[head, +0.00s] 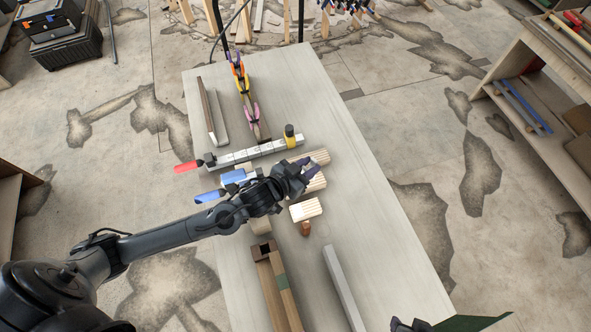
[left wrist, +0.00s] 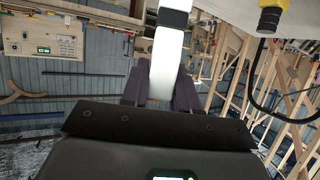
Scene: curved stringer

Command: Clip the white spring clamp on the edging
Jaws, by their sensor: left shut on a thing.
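My left gripper (head: 306,168) is over the middle of the table, close to the striped wooden blocks. It also shows in the left wrist view (left wrist: 160,90), where its dark fingers are shut on a white piece with a black band, which I take for the white spring clamp (left wrist: 168,52). The clamp is mostly hidden in the head view.
A bar clamp (head: 250,153) with red handle and yellow end lies between my left gripper and the strip. A blue-handled clamp (head: 218,187) lies beside my arm. The table's right side (head: 375,210) is clear.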

